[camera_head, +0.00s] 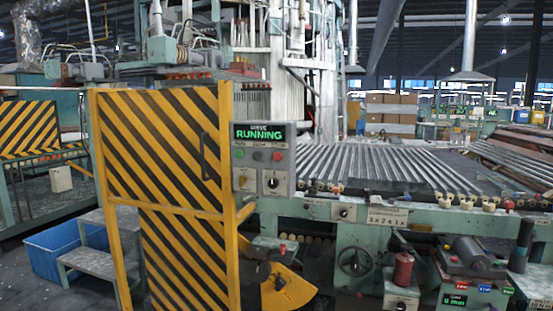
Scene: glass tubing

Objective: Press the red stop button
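A grey control panel (254,182) stands just right of the yellow-and-black striped gate. Its screen (259,134) reads "RUNNING" in green letters. Below the screen is a row of small round buttons: the red button (278,156) is at the right, a dark grey one (258,155) in the middle and a green one (239,154) at the left. Two knobs sit lower on the panel. Neither of my grippers is in view, and nothing covers the red button.
The striped gate (165,170) stands close at the left. A blue bin (52,255) and a grey step (90,262) are on the floor beside it. A conveyor of glass tubes (390,165) runs right of the panel. A red canister (403,270) stands below it.

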